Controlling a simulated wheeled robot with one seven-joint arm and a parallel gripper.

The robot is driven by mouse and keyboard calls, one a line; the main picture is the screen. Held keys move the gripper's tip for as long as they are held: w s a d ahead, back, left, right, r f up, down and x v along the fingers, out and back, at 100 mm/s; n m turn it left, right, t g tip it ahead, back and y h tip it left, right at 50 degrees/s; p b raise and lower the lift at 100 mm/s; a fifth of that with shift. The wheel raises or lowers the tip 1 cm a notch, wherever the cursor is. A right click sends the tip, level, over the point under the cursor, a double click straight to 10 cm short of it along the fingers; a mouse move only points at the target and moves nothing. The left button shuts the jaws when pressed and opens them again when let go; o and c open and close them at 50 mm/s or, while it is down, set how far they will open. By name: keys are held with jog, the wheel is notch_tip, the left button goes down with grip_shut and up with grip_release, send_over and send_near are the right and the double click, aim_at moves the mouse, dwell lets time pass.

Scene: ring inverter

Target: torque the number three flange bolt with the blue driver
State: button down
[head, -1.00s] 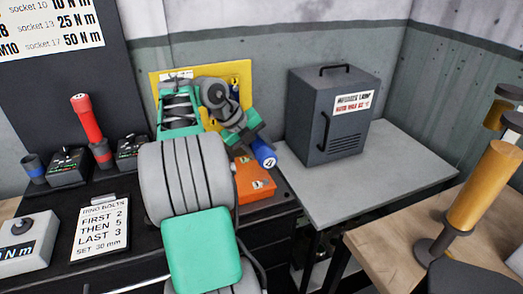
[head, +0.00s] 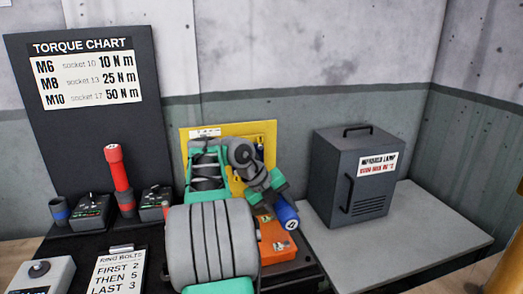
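The blue driver (head: 286,214) is a blue cylinder with a white mark on its end, right beside my gripper (head: 272,196). My arm reaches up from the bottom of the head view, and its wrist bends down toward the driver. The fingers are hidden behind the wrist, so I cannot tell whether they hold the driver. A red driver (head: 118,168) stands upright in a charger on the left. The flange and its number three bolt are not in view.
The torque chart (head: 87,78) and the ring bolts clipboard (head: 119,270) are at the left. An orange box (head: 272,240) sits below the blue driver. A dark grey lamp cabinet (head: 352,178) stands on the grey table (head: 400,232); the table's front right is clear.

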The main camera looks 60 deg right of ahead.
jog(key=shift+r, duration=0.1)
jog(key=r+p, duration=0.2)
jog(key=s+a+r+p, duration=0.1)
jog(key=r+p, duration=0.2)
jog(key=s+a+r+p, duration=0.1)
jog(key=r+p, duration=0.2)
jog(key=shift+r, duration=0.1)
jog(key=shift+s+a+r, duration=0.15)
jog(key=shift+r, duration=0.15)
jog(key=shift+f, duration=0.25)
